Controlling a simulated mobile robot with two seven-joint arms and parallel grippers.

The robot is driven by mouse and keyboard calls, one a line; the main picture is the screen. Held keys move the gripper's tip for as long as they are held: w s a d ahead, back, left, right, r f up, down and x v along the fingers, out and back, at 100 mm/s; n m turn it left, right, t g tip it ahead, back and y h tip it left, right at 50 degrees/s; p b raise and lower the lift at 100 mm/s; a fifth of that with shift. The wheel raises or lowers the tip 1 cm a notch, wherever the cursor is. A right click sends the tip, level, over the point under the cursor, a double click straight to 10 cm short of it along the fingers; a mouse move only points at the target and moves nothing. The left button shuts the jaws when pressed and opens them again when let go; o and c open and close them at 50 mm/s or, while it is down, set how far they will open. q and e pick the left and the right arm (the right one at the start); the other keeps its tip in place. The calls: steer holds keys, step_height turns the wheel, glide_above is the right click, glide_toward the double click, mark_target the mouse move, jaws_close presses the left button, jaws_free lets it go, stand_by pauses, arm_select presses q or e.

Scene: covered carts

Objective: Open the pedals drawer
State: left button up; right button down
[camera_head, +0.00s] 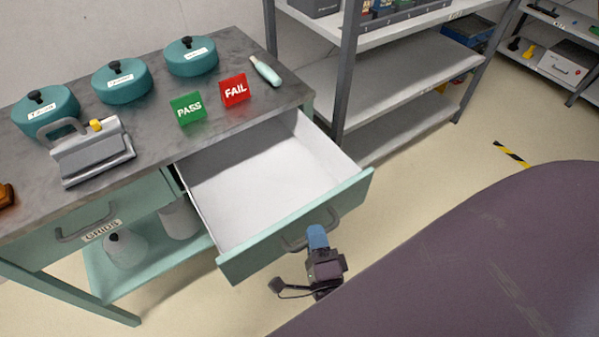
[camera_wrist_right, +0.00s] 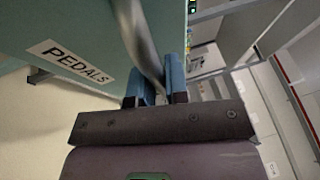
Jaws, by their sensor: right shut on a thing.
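The pedals drawer (camera_head: 262,185) is pulled well out of the grey-topped green bench and its white inside is empty where I can see. Its green front carries a grey bar handle (camera_head: 309,231). In the right wrist view the front shows a PEDALS label (camera_wrist_right: 70,62) beside the handle (camera_wrist_right: 140,42). My right gripper (camera_head: 317,236) is at the drawer front, its blue fingers shut on the handle; the fingers (camera_wrist_right: 160,82) also show on both sides of the bar in the right wrist view. My left gripper is not in view.
On the bench top (camera_head: 160,150) stand several teal lidded pots, a grey metal device (camera_head: 92,152), a green PASS sign (camera_head: 188,107) and a red FAIL sign (camera_head: 234,90). A shut GRIDS drawer (camera_head: 80,225) is at left. A grey shelf rack (camera_head: 390,85) stands behind the open drawer.

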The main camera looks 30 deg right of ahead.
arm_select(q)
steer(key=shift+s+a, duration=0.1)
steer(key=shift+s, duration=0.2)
arm_select(e)
steer(key=shift+s, duration=2.15)
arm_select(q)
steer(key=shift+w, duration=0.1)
arm_select(e)
steer(key=c, duration=1.2)
jaws_free()
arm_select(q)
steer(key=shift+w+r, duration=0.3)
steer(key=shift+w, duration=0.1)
arm_select(e)
steer(key=shift+o, duration=0.4)
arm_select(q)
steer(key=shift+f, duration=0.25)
arm_select(e)
steer(key=v, duration=1)
steer(key=shift+s, duration=0.35)
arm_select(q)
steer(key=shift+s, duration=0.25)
arm_select(e)
steer(key=shift+f, duration=0.1)
